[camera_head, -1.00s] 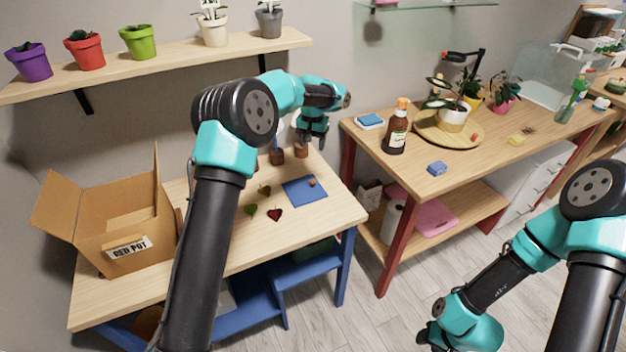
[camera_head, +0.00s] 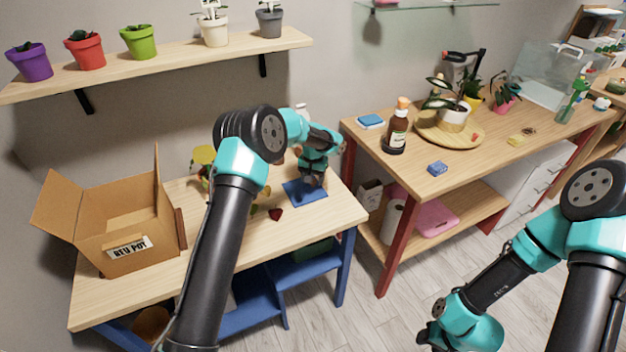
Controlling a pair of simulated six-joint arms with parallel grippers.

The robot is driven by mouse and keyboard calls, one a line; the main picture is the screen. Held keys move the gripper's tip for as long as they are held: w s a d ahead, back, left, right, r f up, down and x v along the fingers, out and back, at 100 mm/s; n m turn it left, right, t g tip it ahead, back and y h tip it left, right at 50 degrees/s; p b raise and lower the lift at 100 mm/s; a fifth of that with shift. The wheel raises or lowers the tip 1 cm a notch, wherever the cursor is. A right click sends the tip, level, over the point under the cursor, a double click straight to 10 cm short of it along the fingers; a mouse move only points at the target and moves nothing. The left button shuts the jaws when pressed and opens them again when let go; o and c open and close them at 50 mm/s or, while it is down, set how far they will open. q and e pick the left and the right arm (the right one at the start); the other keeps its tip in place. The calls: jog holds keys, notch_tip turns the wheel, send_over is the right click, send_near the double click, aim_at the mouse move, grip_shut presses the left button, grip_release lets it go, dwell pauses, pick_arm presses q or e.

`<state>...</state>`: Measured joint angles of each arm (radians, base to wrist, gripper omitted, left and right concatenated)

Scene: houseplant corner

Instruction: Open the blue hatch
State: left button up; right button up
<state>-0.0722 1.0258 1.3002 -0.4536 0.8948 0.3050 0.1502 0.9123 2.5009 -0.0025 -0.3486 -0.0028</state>
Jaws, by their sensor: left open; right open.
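The blue hatch (camera_head: 297,192) is a flat blue square on the top of the left table, and it looks shut. My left gripper (camera_head: 312,180) points down over its back right part and hides the small brown knob there. I cannot tell whether the fingers touch the knob or the hatch. The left gripper is open. My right gripper (camera_head: 427,338) is open at the bottom edge, low over the floor and away from both tables; its tips are partly cut off.
An open cardboard box (camera_head: 125,215) stands on the left table. A red heart-shaped leaf (camera_head: 275,214) lies just left of the hatch. A yellow-topped plant (camera_head: 204,156) stands at the back. The right table (camera_head: 470,175) holds a brown bottle (camera_head: 396,135) and plants.

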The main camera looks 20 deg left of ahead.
pick_arm(q)
jog(key=shift+f, duration=0.4)
jog(key=shift+c, duration=0.3)
grip_shut()
